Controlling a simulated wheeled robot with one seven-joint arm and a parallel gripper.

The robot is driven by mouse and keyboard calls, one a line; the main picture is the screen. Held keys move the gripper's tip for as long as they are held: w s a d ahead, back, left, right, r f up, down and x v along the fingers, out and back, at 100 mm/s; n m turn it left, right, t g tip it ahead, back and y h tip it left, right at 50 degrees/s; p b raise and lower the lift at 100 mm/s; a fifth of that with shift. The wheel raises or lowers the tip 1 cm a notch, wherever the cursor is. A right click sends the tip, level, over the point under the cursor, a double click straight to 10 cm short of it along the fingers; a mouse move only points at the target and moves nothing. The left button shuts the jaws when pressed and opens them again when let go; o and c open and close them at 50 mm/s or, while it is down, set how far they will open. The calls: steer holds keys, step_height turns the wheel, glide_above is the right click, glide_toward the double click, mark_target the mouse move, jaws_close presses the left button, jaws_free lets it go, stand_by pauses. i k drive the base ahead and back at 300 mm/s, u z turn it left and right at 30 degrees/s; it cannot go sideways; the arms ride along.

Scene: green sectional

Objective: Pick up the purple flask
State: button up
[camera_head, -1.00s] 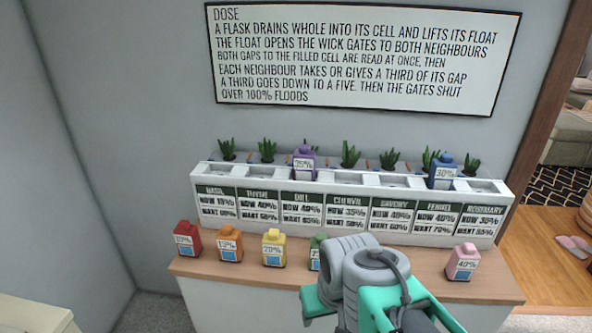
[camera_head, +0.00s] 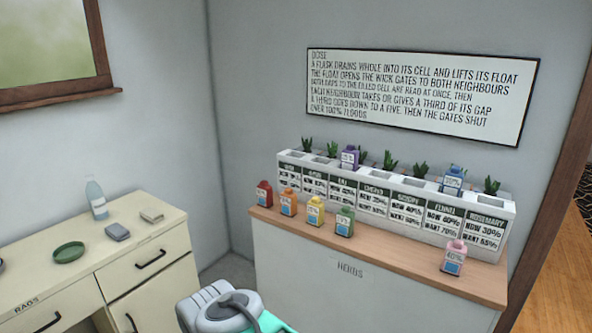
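The purple flask (camera_head: 349,157) stands upright in the white planter (camera_head: 408,205), in the third cell from the left, above the label that read DILL in the earlier frame. A blue flask (camera_head: 453,179) stands in the planter further right. Red (camera_head: 264,194), orange (camera_head: 288,202), yellow (camera_head: 315,211) and green (camera_head: 345,221) flasks stand on the wooden counter in front of the planter, and a pink flask (camera_head: 453,257) stands at its right. Part of my arm shows at the bottom edge. My gripper's fingers are outside the picture.
A cream cabinet (camera_head: 163,215) at the left carries a bottle (camera_head: 96,199), a green dish (camera_head: 68,252) and two small blocks. A gap of floor lies between it and the counter (camera_head: 400,256). A sign (camera_head: 420,93) hangs above the planter.

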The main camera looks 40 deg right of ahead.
mark_target(349, 155)
steer(key=u, duration=0.2)
steer(key=i, duration=1.6)
steer(key=z, duration=1.3)
steer(key=i, duration=0.7)
steer(key=z, duration=0.85)
